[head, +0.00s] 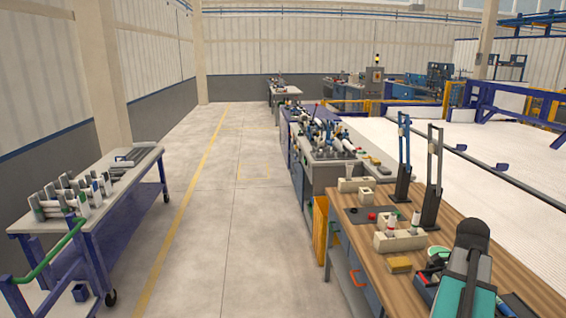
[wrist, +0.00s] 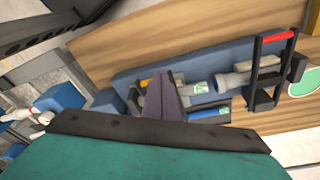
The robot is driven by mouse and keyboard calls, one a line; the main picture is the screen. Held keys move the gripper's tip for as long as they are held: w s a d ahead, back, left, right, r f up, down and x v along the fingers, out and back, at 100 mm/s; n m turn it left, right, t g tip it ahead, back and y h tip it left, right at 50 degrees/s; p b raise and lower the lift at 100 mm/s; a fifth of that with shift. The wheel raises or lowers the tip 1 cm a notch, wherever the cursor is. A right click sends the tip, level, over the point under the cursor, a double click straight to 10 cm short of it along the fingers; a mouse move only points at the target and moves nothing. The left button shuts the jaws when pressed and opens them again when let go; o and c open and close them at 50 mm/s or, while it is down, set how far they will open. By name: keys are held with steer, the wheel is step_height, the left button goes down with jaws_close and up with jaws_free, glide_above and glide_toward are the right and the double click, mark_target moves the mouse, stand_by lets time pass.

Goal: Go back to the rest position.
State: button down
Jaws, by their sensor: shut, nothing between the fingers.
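My gripper (wrist: 166,97) shows in the wrist view as dark fingers shut together beyond a teal body, with nothing held. It hangs above a wooden workbench (head: 465,225). Below the fingers in the wrist view lies a blue tray or mat with grey pipe-like parts (wrist: 238,80). A black frame with a red handle (wrist: 272,62) stands to its right, apart from the fingertips. In the head view I cannot make out the fingertips.
On the workbench stand a beige block holding pipes (head: 400,240), a yellow block (head: 398,265) and two tall dark stands (head: 404,160). A cart with several pipes (head: 125,175) stands at the left. The grey aisle floor (head: 225,200) between is clear.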

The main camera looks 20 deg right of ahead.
steer(key=w+a+f+n+g+y+b, duration=0.1)
steer(key=w+a+f+n, duration=0.4)
steer(key=a+f, duration=0.85)
steer(key=w+a+f+n+g+y+b, duration=0.15)
steer(key=w+a+f, duration=0.45)
steer(key=a+f, duration=0.75)
steer(key=s+a+f+n+b, duration=0.1)
steer(key=s+a+f+n, duration=0.4)
steer(key=a+f, duration=0.3)
steer(key=s+a+f+n+g+b, duration=0.1)
steer(key=s+a+f+n, duration=0.4)
steer(key=a+f+n, duration=0.3)
steer(key=s+a+f+n, duration=0.4)
steer(key=a+f+n, duration=0.3)
steer(key=a+f, duration=0.1)
steer(key=shift+s+g+h+b, duration=0.35)
steer(key=shift+s+h+b, duration=0.05)
steer(key=shift+h, duration=0.05)
steer(key=shift+f, duration=0.1)
steer(key=c, duration=1.8)
jaws_free()
